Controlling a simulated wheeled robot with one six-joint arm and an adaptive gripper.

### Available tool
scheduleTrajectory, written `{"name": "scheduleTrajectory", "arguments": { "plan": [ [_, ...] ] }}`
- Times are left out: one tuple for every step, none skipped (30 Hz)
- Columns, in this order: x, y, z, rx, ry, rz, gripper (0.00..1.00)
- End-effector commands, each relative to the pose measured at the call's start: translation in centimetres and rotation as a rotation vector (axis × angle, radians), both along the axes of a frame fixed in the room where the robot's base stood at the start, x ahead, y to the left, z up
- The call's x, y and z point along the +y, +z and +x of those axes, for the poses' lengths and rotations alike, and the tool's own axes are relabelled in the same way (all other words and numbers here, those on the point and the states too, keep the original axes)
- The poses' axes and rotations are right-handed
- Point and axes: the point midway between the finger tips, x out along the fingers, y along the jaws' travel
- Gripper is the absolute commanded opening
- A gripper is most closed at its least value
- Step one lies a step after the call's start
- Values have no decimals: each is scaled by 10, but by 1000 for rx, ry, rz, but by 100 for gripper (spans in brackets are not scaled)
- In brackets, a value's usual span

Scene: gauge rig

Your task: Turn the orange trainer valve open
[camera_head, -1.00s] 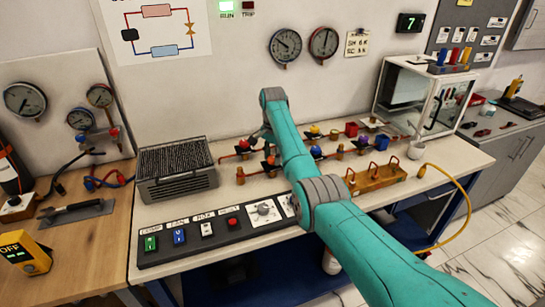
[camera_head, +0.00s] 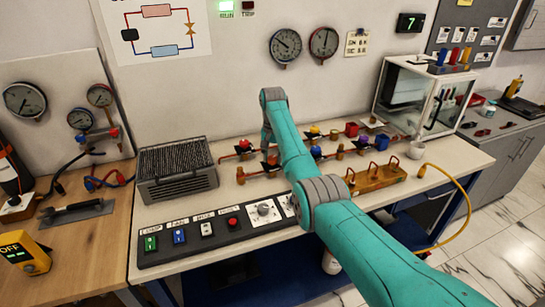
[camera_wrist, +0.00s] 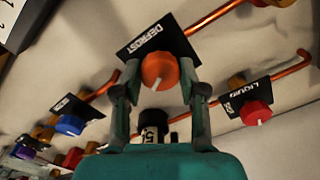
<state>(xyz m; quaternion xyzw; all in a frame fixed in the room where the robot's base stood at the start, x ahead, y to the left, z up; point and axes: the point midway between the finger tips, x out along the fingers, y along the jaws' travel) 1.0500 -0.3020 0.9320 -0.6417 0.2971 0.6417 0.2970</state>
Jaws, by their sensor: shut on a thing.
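The orange trainer valve's round knob (camera_wrist: 160,69) sits in the middle of the wrist view, in front of a black label plate (camera_wrist: 156,42) reading DEFROST. My gripper (camera_wrist: 160,88) has one finger on each side of the knob and is shut on it. A pale pointer mark shows low on the knob. In the head view my arm and wrist cover the grip, so I cannot make out the held knob there.
A red knob (camera_wrist: 255,112) with a LIQUID label is close on the right, and a blue knob (camera_wrist: 71,125) on the left. Copper pipes run between. A grey finned unit (camera_head: 178,172) and a switch panel (camera_head: 215,232) stand near my arm; a brass manifold (camera_head: 376,179) is to the right.

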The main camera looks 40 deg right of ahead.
Motion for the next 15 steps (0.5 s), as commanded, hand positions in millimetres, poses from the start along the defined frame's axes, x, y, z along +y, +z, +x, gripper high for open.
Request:
{"name": "scheduleTrajectory", "arguments": {
  "plan": [
    [0, 0, 0, 0, 43, 0, 6],
    [0, 0, 0, 0, 71, 0, 6],
    [0, 0, 0, 0, 109, 0, 6],
    [0, 0, 0, 0, 138, 0, 6],
    [0, 0, 0, 0, 166, 0, 6],
    [0, 0, 0, 0, 204, 0, 6],
    [0, 0, 0, 0, 232, 0, 6],
    [0, 0, 0, 0, 261, 0, 6],
    [0, 0, 0, 0, 299, 0, 6],
    [0, 0, 0, 0, 327, 0, 6],
    [0, 0, 0, 0, 356, 0, 6],
    [0, -1, 0, 0, 394, 0, 6],
    [0, -1, 0, 0, 422, 0, 6],
    [0, -1, 0, 0, 451, 0, 6],
    [0, -1, 0, 0, 488, 0, 6]
  ]
}}
